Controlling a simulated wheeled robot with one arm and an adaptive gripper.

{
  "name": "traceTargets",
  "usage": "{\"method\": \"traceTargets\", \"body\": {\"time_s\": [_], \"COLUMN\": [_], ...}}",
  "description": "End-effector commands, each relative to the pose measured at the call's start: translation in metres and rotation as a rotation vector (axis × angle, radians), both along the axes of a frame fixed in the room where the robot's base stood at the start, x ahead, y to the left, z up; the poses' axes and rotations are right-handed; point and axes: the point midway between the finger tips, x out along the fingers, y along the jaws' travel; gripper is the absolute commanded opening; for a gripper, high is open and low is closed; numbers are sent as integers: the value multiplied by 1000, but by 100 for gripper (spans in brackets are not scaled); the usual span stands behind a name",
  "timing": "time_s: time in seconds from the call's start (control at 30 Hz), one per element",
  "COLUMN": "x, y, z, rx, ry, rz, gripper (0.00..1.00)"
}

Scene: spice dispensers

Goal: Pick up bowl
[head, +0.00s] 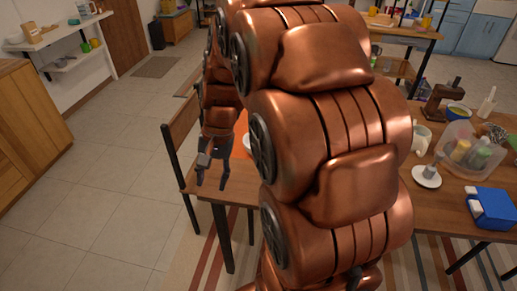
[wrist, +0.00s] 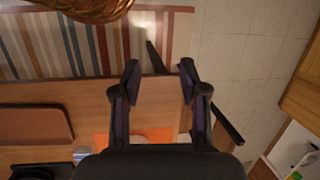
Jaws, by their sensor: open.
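My gripper (head: 211,187) is open and empty, pointing down by the table's left edge in the head view. In the wrist view my gripper (wrist: 159,68) has its fingers apart over the table edge, with nothing between the tips. An orange mat (wrist: 158,135) lies beneath my gripper's base.
The wooden table (head: 437,215) holds a clear container (head: 462,160) of bottles, a blue box (head: 492,208) and a white-based stand (head: 426,176) at right. A brown board (wrist: 35,124) lies on the table. Floor at left is free.

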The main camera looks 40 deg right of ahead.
Motion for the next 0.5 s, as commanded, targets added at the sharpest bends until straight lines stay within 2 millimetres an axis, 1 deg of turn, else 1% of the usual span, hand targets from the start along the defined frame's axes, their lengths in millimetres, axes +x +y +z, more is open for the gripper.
{"method": "traceTargets", "body": {"time_s": [0.03, 0.17, 0.2, 0.27, 0.3, 0.37, 0.4, 0.47, 0.5], "x": [13, 43, 51, 62, 69, 77, 82, 88, 91], "y": [-16, -57, -70, -92, -108, -131, -147, -172, -189], "z": [-10, -25, -30, -38, -44, -54, -59, -69, -76], "rx": [17, 58, 72, 92, 103, 126, 139, 161, 176], "ry": [1, -8, -8, -12, -18, -19, -23, -28, -33], "rz": [-76, -261, -317, -403, -459, -544, -601, -685, -740], "gripper": [43, 43, 43, 43, 43, 43, 43, 43, 43]}}
